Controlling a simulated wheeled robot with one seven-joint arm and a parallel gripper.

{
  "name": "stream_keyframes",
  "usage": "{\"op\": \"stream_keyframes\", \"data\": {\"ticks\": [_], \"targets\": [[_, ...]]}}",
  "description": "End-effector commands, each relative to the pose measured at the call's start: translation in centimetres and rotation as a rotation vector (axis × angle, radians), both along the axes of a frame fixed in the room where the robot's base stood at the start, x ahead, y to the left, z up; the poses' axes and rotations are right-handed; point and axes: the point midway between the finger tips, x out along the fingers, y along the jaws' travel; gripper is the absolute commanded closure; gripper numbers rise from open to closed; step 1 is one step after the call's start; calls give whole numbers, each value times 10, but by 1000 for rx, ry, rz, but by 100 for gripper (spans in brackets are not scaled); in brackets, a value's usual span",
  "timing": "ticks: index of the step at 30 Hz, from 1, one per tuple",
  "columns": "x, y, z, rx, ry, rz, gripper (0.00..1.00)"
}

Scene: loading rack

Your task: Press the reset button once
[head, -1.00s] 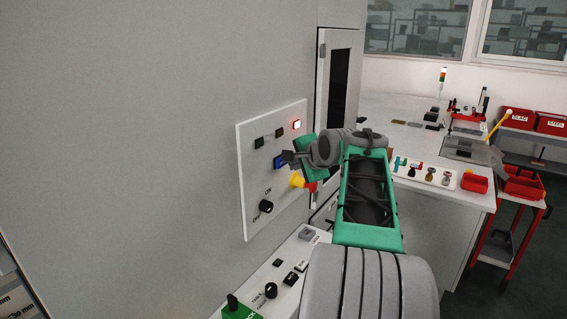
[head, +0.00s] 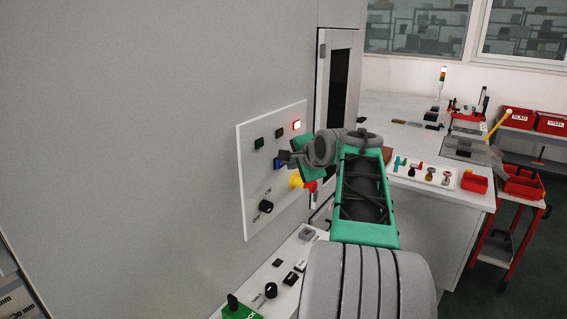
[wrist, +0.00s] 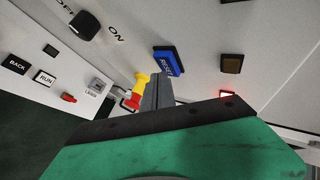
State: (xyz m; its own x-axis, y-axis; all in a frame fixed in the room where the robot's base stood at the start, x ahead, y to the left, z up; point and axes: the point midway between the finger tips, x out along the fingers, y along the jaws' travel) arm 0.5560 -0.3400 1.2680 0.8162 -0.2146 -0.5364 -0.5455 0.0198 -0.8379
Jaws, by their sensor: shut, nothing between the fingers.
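The blue reset button (head: 278,164) sits on the white panel on the grey wall, partly hidden behind my fingers. In the wrist view my gripper (wrist: 156,82) points towards the panel, just below the button. I cannot tell whether the tips touch it.
A yellow and red emergency stop (head: 297,181) sits below my gripper. A black ON/OFF knob (head: 266,206) is lower left, and a lit red lamp (head: 297,125) is above. A lower console (head: 290,268) has several controls. A workbench (head: 440,205) is at right.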

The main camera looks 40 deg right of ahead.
Motion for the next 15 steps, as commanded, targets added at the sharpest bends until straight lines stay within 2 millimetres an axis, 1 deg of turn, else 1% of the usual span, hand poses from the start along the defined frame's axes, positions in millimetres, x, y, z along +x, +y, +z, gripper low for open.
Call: {"op": "stream_keyframes", "data": {"ticks": [15], "targets": [[5,2,0,0,0,0,100]]}}
